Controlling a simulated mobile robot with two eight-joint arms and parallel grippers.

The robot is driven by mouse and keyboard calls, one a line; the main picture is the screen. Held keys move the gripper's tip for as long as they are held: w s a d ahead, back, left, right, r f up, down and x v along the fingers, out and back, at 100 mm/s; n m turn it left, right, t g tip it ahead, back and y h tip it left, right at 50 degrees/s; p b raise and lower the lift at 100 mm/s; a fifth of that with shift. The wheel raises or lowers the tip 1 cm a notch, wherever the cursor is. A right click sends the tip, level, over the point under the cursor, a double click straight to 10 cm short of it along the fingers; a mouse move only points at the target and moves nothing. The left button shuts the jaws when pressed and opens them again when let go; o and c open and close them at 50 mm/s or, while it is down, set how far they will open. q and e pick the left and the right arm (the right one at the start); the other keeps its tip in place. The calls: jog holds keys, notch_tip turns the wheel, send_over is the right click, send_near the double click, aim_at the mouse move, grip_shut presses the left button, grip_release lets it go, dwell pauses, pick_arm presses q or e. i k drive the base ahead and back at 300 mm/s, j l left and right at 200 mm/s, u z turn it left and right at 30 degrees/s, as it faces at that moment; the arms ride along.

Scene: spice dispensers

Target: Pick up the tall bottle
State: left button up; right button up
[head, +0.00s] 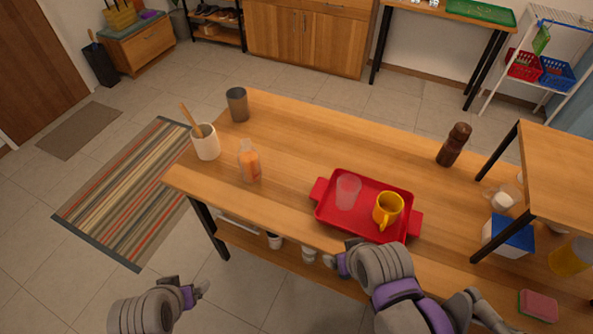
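A tall dark brown bottle-like dispenser (454,144) stands upright on the right part of the wooden table (300,130). A shorter clear bottle with orange contents (249,162) stands near the table's left front edge. I cannot tell for certain which one is the tall bottle. My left gripper (197,290) is low at the lower left, off the table and apart from everything. My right gripper (338,262) is by the table's front edge, below the red tray, and apart from both bottles. The fingers of both grippers are too small to read.
A red tray (328,219) holds a clear cup (347,191) and a yellow mug (388,210). A white utensil pot (206,146) and grey cup (237,104) stand at the left. A raised wooden shelf (560,165) stands at right, with a blue-white box (507,236) beneath.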

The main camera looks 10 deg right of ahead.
aim_at(247, 156)
jog(key=i+j+z, duration=0.25)
jog(key=z, duration=0.15)
jog(key=i+j+z, duration=0.15)
jog(key=j+z, duration=0.25)
jog(key=i+j+z, duration=0.15)
jog(key=j+z, duration=0.2)
